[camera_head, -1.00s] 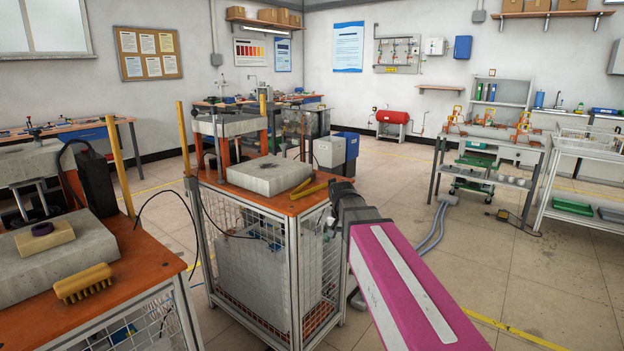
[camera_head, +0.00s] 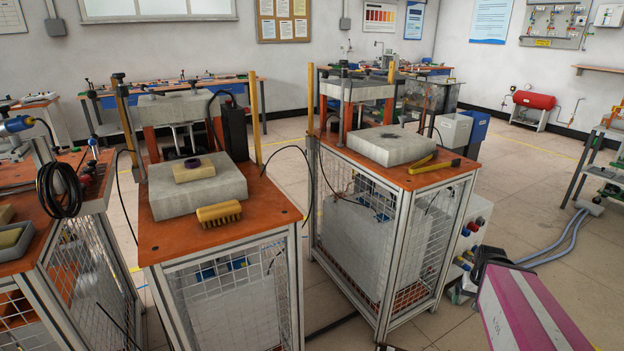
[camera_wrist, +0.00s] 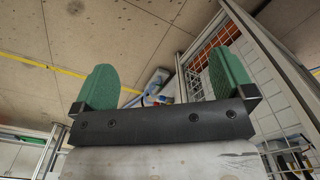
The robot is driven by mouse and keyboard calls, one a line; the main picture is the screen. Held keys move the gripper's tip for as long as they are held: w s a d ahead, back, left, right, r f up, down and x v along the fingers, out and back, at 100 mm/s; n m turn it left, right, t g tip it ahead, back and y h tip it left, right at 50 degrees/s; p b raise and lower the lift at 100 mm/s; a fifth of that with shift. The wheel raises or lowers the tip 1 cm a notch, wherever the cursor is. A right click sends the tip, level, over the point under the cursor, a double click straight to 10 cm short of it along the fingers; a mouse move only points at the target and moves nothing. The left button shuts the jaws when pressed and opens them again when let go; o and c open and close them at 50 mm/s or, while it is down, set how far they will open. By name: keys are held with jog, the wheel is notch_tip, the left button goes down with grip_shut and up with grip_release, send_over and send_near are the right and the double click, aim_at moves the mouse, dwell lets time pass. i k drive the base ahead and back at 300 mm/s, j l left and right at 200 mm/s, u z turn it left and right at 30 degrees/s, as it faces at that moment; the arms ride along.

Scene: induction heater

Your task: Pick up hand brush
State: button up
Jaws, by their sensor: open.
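The hand brush (camera_head: 219,213) is yellow-brown with bristles. In the head view it lies on the orange top of the left caged bench (camera_head: 262,215), in front of a grey block (camera_head: 176,197). My gripper (camera_wrist: 164,85) shows in the wrist view with its two green fingers wide apart and nothing between them. Beyond the fingers are floor and a mesh-sided frame. In the head view my pink arm is at the lower right, well right of the brush, and my fingers cannot be made out there. The brush does not show in the wrist view.
A second caged bench (camera_head: 457,181) stands right of the brush's bench, with a concrete slab (camera_head: 390,146) and yellow-handled tool (camera_head: 434,166) on it. A beige block with a dark ring (camera_head: 193,162) sits behind the brush. Open floor (camera_head: 530,215) lies to the right.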

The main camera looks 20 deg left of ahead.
aim_at(216, 212)
jog(key=u, duration=2.4)
jog(key=z, duration=1.2)
jog(key=k, duration=0.5)
